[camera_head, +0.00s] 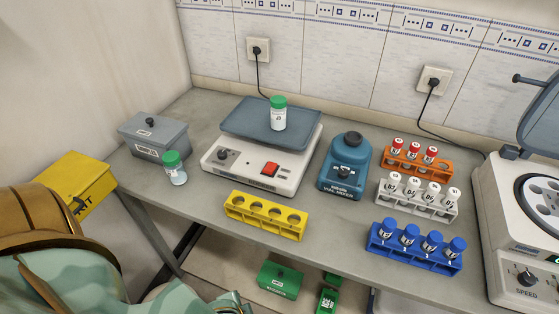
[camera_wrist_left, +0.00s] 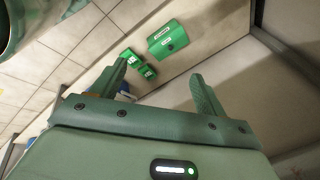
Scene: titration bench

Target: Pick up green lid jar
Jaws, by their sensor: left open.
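Two jars with green lids are in the head view. One white-labelled jar (camera_head: 279,113) stands upright on the blue-grey plate of the shaker (camera_head: 232,158). The other jar (camera_head: 175,168) stands on the left end of the bench, in front of a grey box. My left arm fills the lower left corner of the head view, below the bench's front edge. My left gripper (camera_wrist_left: 160,74) is open and empty in the left wrist view, pointing toward the floor area; no jar shows there. My right gripper is not in view.
The grey box (camera_head: 153,137), yellow tube rack (camera_head: 265,215), blue vortex mixer (camera_head: 345,165), several tube racks (camera_head: 412,262) and a centrifuge (camera_head: 500,230) stand on the bench. A yellow box (camera_head: 75,185) is at left. Green boxes (camera_head: 279,281) lie below. Bare bench lies between the left jar and yellow rack.

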